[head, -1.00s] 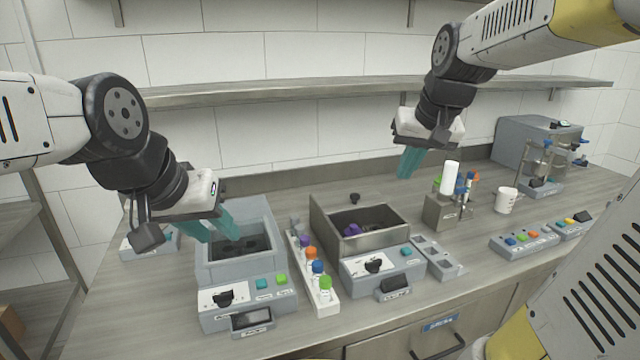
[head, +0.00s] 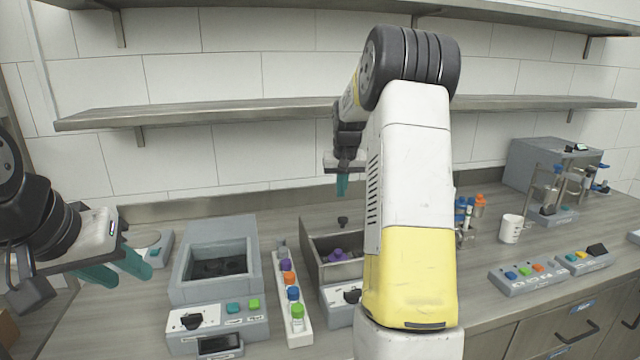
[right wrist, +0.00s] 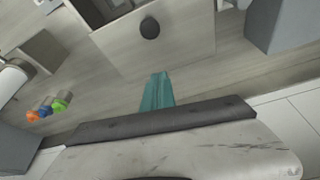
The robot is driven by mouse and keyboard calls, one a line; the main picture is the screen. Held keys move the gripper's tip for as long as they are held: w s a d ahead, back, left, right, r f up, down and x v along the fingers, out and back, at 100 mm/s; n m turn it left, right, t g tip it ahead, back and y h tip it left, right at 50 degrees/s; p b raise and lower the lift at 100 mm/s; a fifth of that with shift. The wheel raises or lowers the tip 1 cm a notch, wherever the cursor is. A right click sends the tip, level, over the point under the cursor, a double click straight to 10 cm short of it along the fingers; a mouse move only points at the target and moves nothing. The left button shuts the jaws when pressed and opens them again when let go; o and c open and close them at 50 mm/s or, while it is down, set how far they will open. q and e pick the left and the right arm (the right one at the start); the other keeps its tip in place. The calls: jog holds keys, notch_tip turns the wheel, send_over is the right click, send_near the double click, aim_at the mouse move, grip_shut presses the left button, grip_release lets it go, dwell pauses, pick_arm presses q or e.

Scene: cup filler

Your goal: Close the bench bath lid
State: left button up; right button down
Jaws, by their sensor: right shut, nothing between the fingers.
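A steel-walled bath (head: 316,271) stands open in the middle of the bench, with a purple-capped item (head: 337,254) inside. My right arm hides its right side. A black knob (head: 343,221) shows at its back edge. In the right wrist view a pale flat lid panel (right wrist: 165,55) carries this black knob (right wrist: 150,27). My right gripper (head: 343,186) is shut and empty, above and behind the bath; its teal fingers (right wrist: 157,90) point toward the lid panel, apart from the knob. My left gripper (head: 121,272) is open and empty, left of a grey bath (head: 180,285).
The grey bath stands open, with dark round holes inside. A white rack (head: 296,338) of coloured-cap tubes stands between the baths. A cup (head: 511,229), button boxes (head: 525,277) and a grey machine (head: 545,170) are at right. A wall shelf (head: 250,110) runs behind my right gripper.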

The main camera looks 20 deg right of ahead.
jog(key=x, duration=0.5)
jog(key=shift+s, duration=0.3)
jog(key=shift+s+a+f, duration=0.1)
jog(key=shift+s+a, duration=0.15)
jog(key=shift+s, duration=0.9)
jog(key=shift+s+f, duration=0.15)
jog(key=shift+s, duration=0.15)
jog(key=shift+s+a, duration=0.1)
jog(key=shift+s, duration=0.15)
